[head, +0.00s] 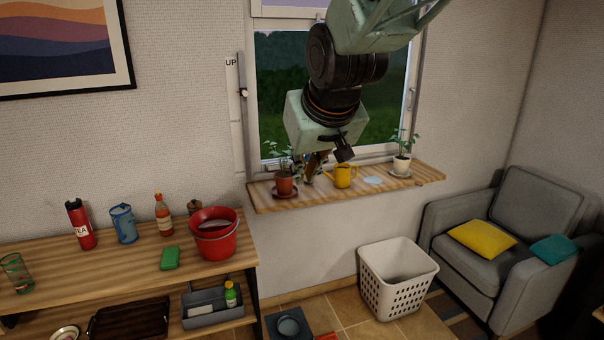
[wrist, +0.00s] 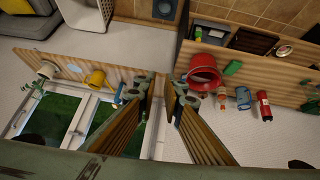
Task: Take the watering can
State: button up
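The yellow watering can (head: 346,176) stands upright on the wooden windowsill (head: 330,191), its spout to the left. It also shows in the wrist view (wrist: 97,78), left of my fingers. My gripper (head: 312,168) hangs above the sill, between the can and the terracotta-potted plant (head: 284,186), apart from the can as far as I can see. In the wrist view the two fingers (wrist: 163,80) have a gap between their tips, and nothing shows held there. My arm hides part of the window and the plant's right side.
A white-potted plant (head: 402,165) stands right of the can, with a pale blue disc (head: 373,181) between them. The left shelf holds a red bucket (head: 213,240), bottles and a blue pitcher (head: 123,223). A white basket (head: 395,285) and an armchair (head: 490,265) stand below right.

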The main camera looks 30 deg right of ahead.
jog(key=w+d+f+m+t+h+p, duration=0.15)
jog(key=w+d+f, duration=0.25)
jog(key=w+d, duration=1.05)
jog(key=w+d+f+t+h+p, duration=0.1)
jog(key=w+d+f+t+p, duration=0.2)
jog(key=w+d, duration=1.1)
jog(key=w+d+f+t+p, duration=0.1)
jog(key=w+d+f+t, duration=0.2)
jog(key=w+d+f, duration=0.6)
jog(key=s+d+f+t+h+p, duration=0.1)
jog(key=s+d+f+t+p, duration=0.1)
jog(key=d+f, duration=0.9)
jog(key=shift+s+f+m, duration=0.45)
jog(key=shift+s+f, duration=0.3)
jog(key=shift+f, duration=0.1)
jog(key=shift+h, duration=0.25)
jog(key=shift+x, duration=4.3)
jog(key=shift+w, duration=0.1)
